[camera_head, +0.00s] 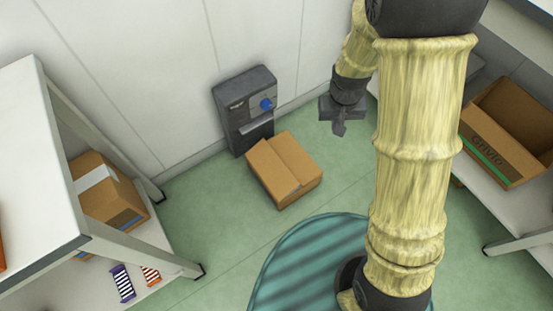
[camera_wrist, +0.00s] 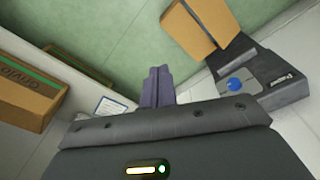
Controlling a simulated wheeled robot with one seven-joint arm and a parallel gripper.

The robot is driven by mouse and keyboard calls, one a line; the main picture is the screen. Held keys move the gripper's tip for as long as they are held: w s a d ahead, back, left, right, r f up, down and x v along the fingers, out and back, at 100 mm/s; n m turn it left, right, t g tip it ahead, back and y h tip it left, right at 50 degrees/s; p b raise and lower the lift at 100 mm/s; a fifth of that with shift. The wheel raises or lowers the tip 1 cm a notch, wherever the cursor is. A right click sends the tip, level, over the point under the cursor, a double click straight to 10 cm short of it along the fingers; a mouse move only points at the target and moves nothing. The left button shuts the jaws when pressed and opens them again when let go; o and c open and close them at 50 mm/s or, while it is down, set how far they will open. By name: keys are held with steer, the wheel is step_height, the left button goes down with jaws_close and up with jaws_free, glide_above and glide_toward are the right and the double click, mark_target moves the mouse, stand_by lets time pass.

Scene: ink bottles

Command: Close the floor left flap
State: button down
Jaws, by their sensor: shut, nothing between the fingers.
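A brown cardboard box (camera_head: 296,187) stands on the green floor in front of a dark grey machine. Its left flap (camera_head: 270,166) lies over the left part of the top and looks slightly tilted; whether it is fully down I cannot tell. Its right flap (camera_head: 295,153) lies beside it across a seam. In the wrist view the box (camera_wrist: 218,18) is at the top, right of centre. My gripper (camera_head: 339,129) hangs to the upper right of the box, apart from it. In the wrist view its fingers (camera_wrist: 158,86) are together and empty.
The grey machine (camera_head: 245,112) with a blue knob stands against the white wall behind the box. A shelf unit (camera_head: 40,180) at left holds another carton (camera_head: 100,192). An open carton (camera_head: 503,140) sits on a low shelf at right. Green floor (camera_head: 225,215) around the box is clear.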

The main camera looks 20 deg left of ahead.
steer(key=w+a+f+n+h+b, duration=0.2)
steer(key=a+f+n, duration=0.1)
steer(key=a+f, duration=0.85)
steer(key=n+t+b, duration=0.1)
steer(key=n+t, duration=0.1)
steer(key=n, duration=0.2)
glide_above(279, 159)
steer(key=s+a, duration=0.4)
steer(key=s, duration=0.1)
step_height(279, 159, down, 11)
steer(key=shift+s+a+h, duration=0.15)
steer(key=shift+h, duration=0.15)
steer(key=b+x, duration=0.4)
steer(key=x, duration=0.3)
steer(key=b+x, duration=0.4)
steer(key=x, duration=0.3)
steer(key=shift+w+r, duration=0.1)
steer(key=shift+w, duration=0.15)
